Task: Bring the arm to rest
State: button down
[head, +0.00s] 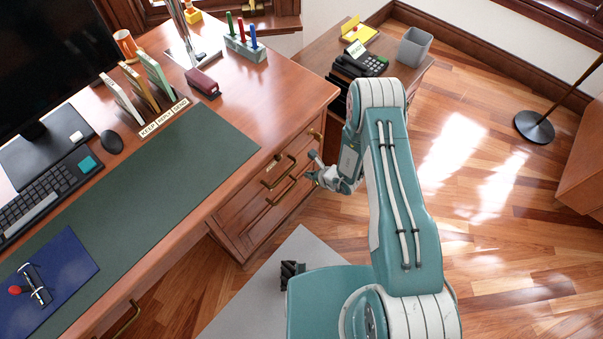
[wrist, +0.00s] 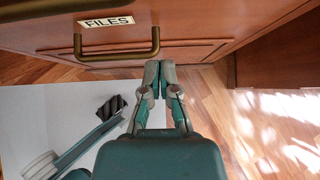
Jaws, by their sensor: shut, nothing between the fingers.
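My gripper (head: 318,171) hangs at the end of my folded teal arm, in front of the desk's drawer side in the head view. In the wrist view my gripper (wrist: 160,68) has its two fingers together with nothing between them. The fingertips are near the lower part of a wooden drawer front with a "FILES" label (wrist: 105,22) and a brass handle (wrist: 118,52). The handle lies to the left of the fingertips. I cannot tell the exact gap to the drawer front.
The wooden desk (head: 290,95) carries a green mat (head: 190,165), a keyboard (head: 45,195), a red stapler (head: 203,82) and a pen stand (head: 245,45). A side table with a phone (head: 366,62) and a grey bin (head: 413,47) stands behind my arm. Open floor (head: 480,230) lies right.

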jog(key=shift+v, duration=2.8)
jog(key=s+a+r+n+g+y, duration=0.15)
jog(key=r+n, duration=0.55)
jog(key=r, duration=0.9)
jog(key=s+a+r+n+g+y, duration=0.15)
jog(key=r+n, duration=0.55)
jog(key=r, duration=0.9)
jog(key=s+d+r+n+t+h, duration=0.1)
jog(key=s+d+r+n+h, duration=0.4)
jog(key=s+r, duration=0.4)
jog(key=s+d+r+n+t+h, duration=0.1)
jog(key=s+d+r+n+h, duration=0.4)
jog(key=s, duration=0.6)
notch_tip(320, 180, up, 4)
jog(key=d+n, duration=0.2)
jog(key=d, duration=0.1)
jog(key=shift+t, duration=0.3)
